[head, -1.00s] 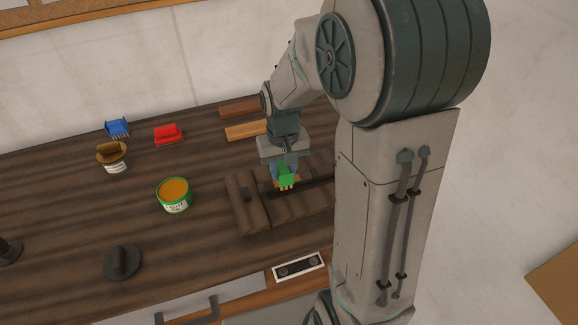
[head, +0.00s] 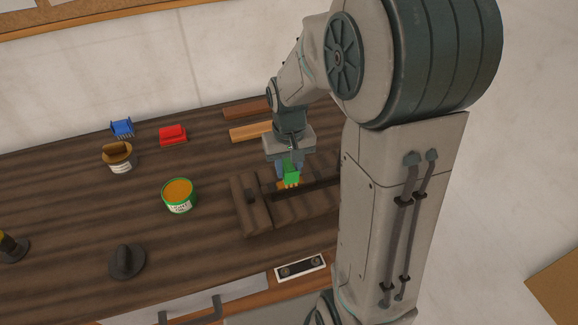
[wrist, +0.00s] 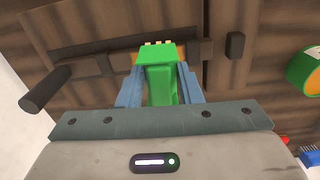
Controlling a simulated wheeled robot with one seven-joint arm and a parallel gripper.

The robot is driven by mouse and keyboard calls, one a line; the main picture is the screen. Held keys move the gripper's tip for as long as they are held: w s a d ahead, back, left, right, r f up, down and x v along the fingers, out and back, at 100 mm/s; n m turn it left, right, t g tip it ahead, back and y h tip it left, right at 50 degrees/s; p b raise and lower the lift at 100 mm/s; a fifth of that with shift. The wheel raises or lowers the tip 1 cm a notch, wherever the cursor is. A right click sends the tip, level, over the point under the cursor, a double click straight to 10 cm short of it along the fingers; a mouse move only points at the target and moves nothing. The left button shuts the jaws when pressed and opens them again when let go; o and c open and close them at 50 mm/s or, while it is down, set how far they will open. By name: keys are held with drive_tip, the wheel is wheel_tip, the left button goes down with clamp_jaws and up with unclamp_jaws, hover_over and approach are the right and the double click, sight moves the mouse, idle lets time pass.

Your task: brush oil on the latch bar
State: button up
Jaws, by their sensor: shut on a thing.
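My gripper (head: 291,166) is shut on a green brush (head: 292,174), bristles pointing away from the palm. In the wrist view the brush (wrist: 160,78) sits between the two blue fingers (wrist: 158,88). The latch bar (head: 321,185) is a dark wooden strip across a slatted wooden panel on the bench. The brush tip is over the bar, and contact cannot be told. An orange patch shows on the bar beside the bristles, on both sides in the wrist view. The bar (wrist: 92,65) is partly hidden by the brush. A green-rimmed can (head: 179,195) holds orange oil.
A brown-topped can (head: 118,158), a blue brush-like item (head: 122,128) and a red item (head: 173,135) stand at the back left. Wooden blocks (head: 250,131) lie behind the panel. A dark round object (head: 127,261) sits front left. The bench between is clear.

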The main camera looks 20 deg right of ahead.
wheel_tip(320, 180, up, 6)
drive_tip(key=p, duration=0.3)
drive_tip(key=shift+f+p, duration=0.1)
drive_tip(key=shift+p, duration=0.25)
drive_tip(key=shift+w+f, duration=0.1)
